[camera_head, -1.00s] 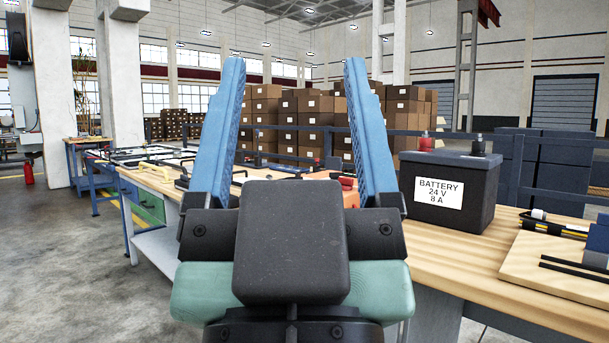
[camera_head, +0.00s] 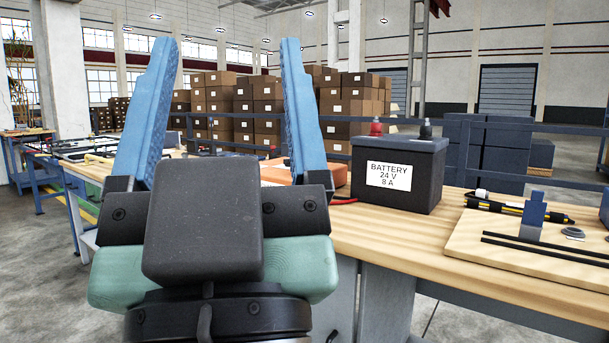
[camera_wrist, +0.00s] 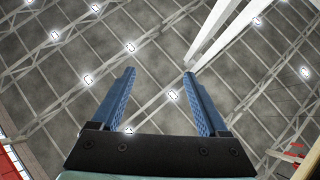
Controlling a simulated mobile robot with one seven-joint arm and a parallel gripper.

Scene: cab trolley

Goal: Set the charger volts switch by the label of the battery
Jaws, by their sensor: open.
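The dark battery (camera_head: 400,172) stands upright on the wooden bench in the head view, right of my gripper. Its white label (camera_head: 389,176) reads BATTERY 24 V 8 A. It has a red terminal (camera_head: 376,128) and a black terminal (camera_head: 426,130) on top. My gripper (camera_head: 228,50) is raised with its two blue fingers wide apart and nothing between them. In the wrist view the open fingers (camera_wrist: 160,82) point at the roof. An orange thing (camera_head: 338,172) behind my gripper is partly hidden; I cannot tell whether it is the charger. No volts switch can be made out.
The bench top (camera_head: 390,235) is clear in front of the battery. A wooden board (camera_head: 490,232) with dark rails and a blue block (camera_head: 535,212) lies at the right. A yellow-and-black tool (camera_head: 500,204) lies behind it. Stacked boxes (camera_head: 255,105) stand beyond a railing.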

